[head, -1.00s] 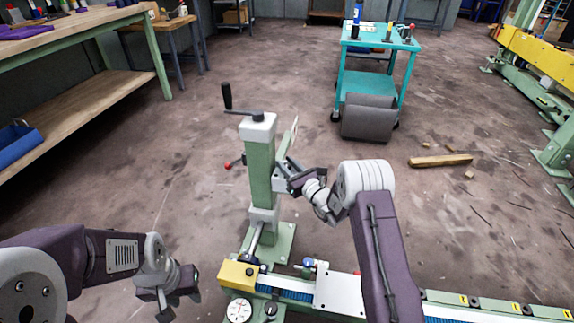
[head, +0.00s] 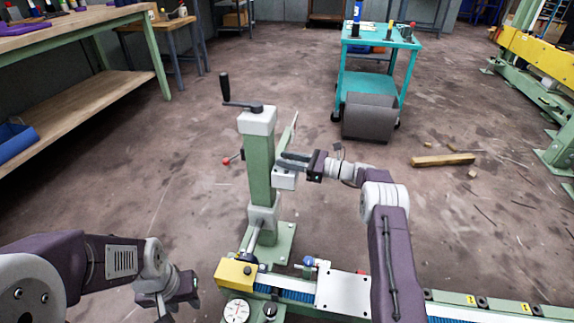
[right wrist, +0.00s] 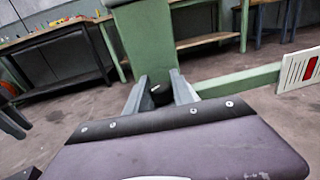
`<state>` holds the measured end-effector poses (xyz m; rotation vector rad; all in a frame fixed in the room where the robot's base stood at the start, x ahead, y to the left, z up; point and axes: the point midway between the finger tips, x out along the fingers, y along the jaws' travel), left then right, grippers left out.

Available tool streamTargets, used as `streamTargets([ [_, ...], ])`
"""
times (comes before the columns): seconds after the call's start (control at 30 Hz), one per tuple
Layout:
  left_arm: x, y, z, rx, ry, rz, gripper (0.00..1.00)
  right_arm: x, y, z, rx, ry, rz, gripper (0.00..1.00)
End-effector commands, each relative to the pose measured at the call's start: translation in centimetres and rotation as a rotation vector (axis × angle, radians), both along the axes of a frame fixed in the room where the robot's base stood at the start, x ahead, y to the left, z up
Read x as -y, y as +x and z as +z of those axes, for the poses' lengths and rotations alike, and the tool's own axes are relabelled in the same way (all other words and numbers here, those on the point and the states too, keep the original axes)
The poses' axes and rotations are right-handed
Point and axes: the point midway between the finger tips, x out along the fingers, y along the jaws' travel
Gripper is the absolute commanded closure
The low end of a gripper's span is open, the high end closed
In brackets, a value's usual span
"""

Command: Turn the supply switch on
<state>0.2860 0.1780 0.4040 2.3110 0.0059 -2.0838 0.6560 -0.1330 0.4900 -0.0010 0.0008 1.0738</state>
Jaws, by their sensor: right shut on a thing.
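A green column (head: 260,165) with a grey cap stands on the machine base. A small pale box (head: 285,179) sits on its right side, and I take this to be the supply switch's housing. My right gripper (head: 290,162) reaches it from the right, with its fingers at the column. In the right wrist view, a black knob (right wrist: 160,92) with a white mark sits between the fingers of the right gripper (right wrist: 160,88), which is shut on it. The knob's exact position is hard to read. My left gripper (head: 168,300) hangs at lower left, away from the column; its jaws are unclear.
A black-handled crank (head: 240,105) tops the column, and a red-tipped lever (head: 228,161) sticks out left. A rail with a white plate (head: 343,291) runs along the front. A teal cart (head: 378,80) and a wooden block (head: 443,160) stand beyond. Floor between is open.

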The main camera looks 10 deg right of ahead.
Motion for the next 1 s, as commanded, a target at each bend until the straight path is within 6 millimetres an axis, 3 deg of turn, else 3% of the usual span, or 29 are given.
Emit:
streamTargets([
  [0.3, 0.0, 0.0, -2.0, 0.0, 0.0, 0.0, 0.64, 0.0, 0.0, -0.3, 0.001, 0.0, 0.081, 1.0],
  [0.97, 0.0, 0.0, -2.4, 0.0, 0.0, 0.0, 0.64, -0.1, 0.0, 0.0, -0.001, 0.001, 0.109, 1.0],
  [1.0, 0.0, 0.0, -2.4, 0.0, 0.0, 0.0, 0.64, -0.1, 0.0, 0.0, -0.001, 0.001, 0.109, 0.69],
])
